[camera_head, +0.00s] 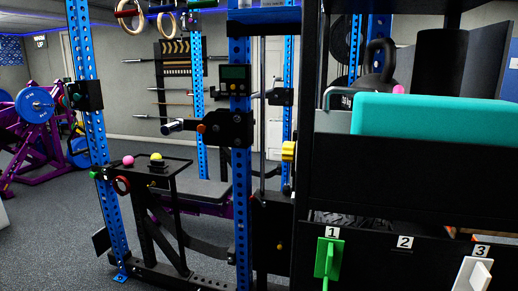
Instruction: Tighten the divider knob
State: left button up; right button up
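Neither of my grippers shows in the head view. I cannot tell for sure which part is the divider knob. At the lower right, a black shelf unit (400,180) carries white labels 1, 2 and 3. A green handle-like part (329,259) is under label 1, and a white one (473,275) is under label 3, cut off by the frame's bottom edge. A yellow knob-like part (288,150) sits at the unit's left edge. Whether any of these is loose or tight does not show.
A blue-posted rack (241,190) stands left of the shelf unit, with a small black tray (145,170) holding a pink ball (128,160) and a yellow ball (156,157). A teal block (435,120) and a kettlebell (377,70) are on the unit. Grey floor at lower left is clear.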

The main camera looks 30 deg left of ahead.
aim_at(289, 153)
jog(key=k+j, duration=0.1)
jog(key=j, duration=0.7)
jog(key=k+j, duration=0.15)
jog(key=j, duration=0.25)
